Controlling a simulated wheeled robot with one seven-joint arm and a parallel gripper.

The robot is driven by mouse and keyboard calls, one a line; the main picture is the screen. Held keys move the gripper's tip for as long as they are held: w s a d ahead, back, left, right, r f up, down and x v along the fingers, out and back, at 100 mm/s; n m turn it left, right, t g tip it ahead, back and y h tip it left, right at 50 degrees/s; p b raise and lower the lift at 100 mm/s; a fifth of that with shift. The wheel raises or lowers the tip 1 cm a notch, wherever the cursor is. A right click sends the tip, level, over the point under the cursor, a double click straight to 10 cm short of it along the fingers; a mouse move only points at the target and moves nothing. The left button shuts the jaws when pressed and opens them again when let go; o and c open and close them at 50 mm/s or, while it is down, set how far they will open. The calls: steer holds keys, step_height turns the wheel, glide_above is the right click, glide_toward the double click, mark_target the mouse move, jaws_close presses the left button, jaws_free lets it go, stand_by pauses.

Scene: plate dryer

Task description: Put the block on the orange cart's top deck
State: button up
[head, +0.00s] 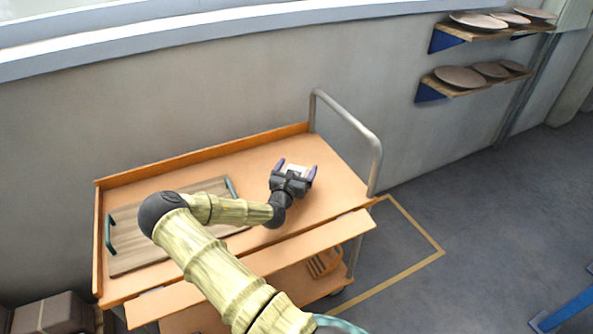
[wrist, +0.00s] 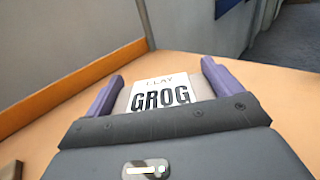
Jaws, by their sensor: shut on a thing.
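The block (wrist: 162,93) is pale with a white label reading "CLAY GROG" in the wrist view. My gripper (wrist: 158,88) is shut on it, with a purple finger on each side. In the head view my gripper (head: 296,172) is over the right part of the orange cart's top deck (head: 335,195), and the block (head: 296,169) shows as a small white patch between the fingers. I cannot tell whether the block touches the deck or is just above it.
A wooden tray (head: 130,262) with green handles lies on the deck's left part, partly behind my arm. The cart has a raised back edge (head: 200,155) and a grey handle (head: 350,115) at right. Shelves with plates (head: 460,77) hang on the wall. The deck's right end is clear.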

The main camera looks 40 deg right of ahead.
steer(key=shift+f, duration=0.15)
steer(key=shift+f, duration=0.15)
steer(key=o, duration=1.2)
steer(key=shift+c, duration=0.2)
